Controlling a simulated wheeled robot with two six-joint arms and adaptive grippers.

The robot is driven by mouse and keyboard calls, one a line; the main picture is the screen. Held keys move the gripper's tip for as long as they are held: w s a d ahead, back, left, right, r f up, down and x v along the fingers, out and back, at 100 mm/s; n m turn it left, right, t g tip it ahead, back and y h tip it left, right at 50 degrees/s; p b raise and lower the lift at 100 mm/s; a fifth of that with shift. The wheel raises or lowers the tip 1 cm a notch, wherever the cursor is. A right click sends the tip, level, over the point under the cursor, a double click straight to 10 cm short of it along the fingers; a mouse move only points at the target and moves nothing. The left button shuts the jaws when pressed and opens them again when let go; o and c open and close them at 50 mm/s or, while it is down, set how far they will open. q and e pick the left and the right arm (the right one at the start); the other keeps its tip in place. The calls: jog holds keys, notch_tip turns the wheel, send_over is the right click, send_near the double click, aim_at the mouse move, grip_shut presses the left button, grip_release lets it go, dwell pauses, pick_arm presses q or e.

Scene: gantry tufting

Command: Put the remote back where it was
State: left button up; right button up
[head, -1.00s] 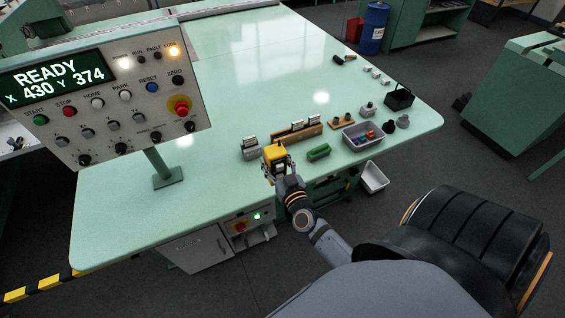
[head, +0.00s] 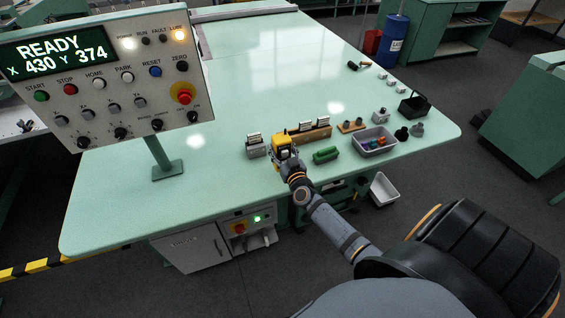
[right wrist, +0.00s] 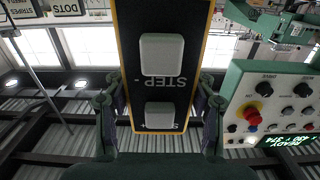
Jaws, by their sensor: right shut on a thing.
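The remote is a yellow-edged box with a black face and pale STEP buttons. In the head view the remote (head: 281,140) is at the front part of the green table, held in my right gripper (head: 286,155). In the right wrist view the remote (right wrist: 160,85) stands lengthwise between the two fingers of my right gripper (right wrist: 158,112), which is shut on it. I cannot tell whether its lower end touches the table. My left gripper is not in view.
A grey holder with cards (head: 255,148) is just left of the remote; a wooden card rack (head: 307,134) is behind it to the right. A green block (head: 326,155) and a grey bin (head: 371,151) are further right. The control panel (head: 105,85) stands left. The table's middle (head: 270,75) is clear.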

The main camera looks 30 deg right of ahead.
jog(key=shift+w+d+f, duration=0.15)
jog(key=shift+w+f, duration=0.05)
jog(key=shift+f, duration=0.15)
jog(key=shift+r, duration=0.1)
jog(key=shift+d+f, duration=0.15)
jog(key=shift+f, duration=0.05)
jog(key=f+b, duration=0.3)
jog(key=f, duration=0.1)
jog(key=shift+w+d+b, duration=0.2)
jog(key=shift+b, duration=0.2)
jog(key=shift+r, duration=0.2)
jog(key=shift+f, duration=0.15)
jog(key=o, duration=1.4)
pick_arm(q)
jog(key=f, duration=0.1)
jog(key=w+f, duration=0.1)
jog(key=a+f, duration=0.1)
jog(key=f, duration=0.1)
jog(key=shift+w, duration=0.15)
